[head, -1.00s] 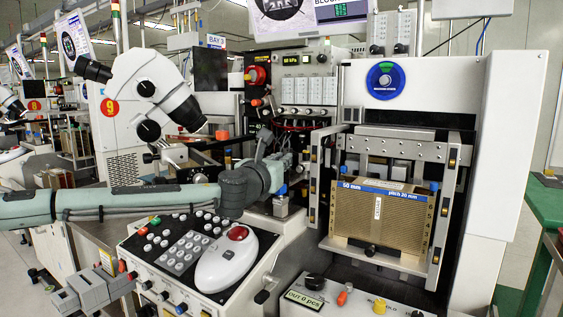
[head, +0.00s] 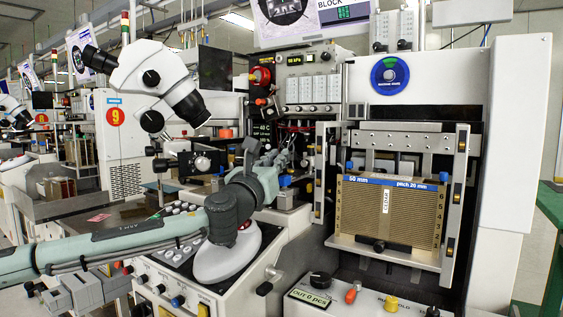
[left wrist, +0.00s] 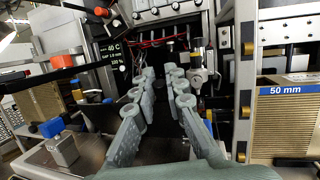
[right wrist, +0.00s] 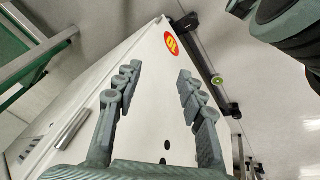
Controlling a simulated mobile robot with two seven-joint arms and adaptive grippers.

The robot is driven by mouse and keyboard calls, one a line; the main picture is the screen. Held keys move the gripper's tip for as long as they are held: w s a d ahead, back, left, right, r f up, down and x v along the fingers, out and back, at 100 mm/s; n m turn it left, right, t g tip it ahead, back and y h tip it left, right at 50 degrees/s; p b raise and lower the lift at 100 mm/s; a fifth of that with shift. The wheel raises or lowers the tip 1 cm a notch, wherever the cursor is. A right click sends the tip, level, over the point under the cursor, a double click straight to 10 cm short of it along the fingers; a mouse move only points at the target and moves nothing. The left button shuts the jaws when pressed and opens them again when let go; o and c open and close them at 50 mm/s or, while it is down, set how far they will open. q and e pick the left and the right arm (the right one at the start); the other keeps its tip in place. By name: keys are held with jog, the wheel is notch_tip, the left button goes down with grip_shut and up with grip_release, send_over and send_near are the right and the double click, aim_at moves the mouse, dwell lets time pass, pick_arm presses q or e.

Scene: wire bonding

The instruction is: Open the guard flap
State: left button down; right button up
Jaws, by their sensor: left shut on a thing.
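The dark guard flap (left wrist: 160,122) seems to lie at the machine's work opening, between my fingers in the left wrist view; its outline is hard to make out. My left gripper (left wrist: 162,76) is shut on it, its two fingers pointing into the dark opening with red wires behind. In the head view my left gripper (head: 264,150) is left of the magazine lift, above the white mouse-shaped control; my own wrist hides part of that area. My right gripper (right wrist: 157,72) shows in the right wrist view only, open and empty, facing a white machine panel.
A microscope (head: 160,85) stands left of the opening. A brown magazine (head: 392,212) with a blue 50 mm label sits in the lift at right. The keypad console (head: 172,255) and white control (head: 228,258) lie below my left arm.

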pick_arm(q)
jog(key=shift+s+a+f, duration=0.25)
jog(key=shift+s+f, duration=0.1)
jog(key=shift+s, duration=0.05)
jog(key=c, duration=1.6)
grip_release()
jog(key=shift+a, duration=0.1)
jog(key=shift+o, duration=0.2)
jog(key=shift+r, duration=0.1)
jog(key=v, duration=1.2)
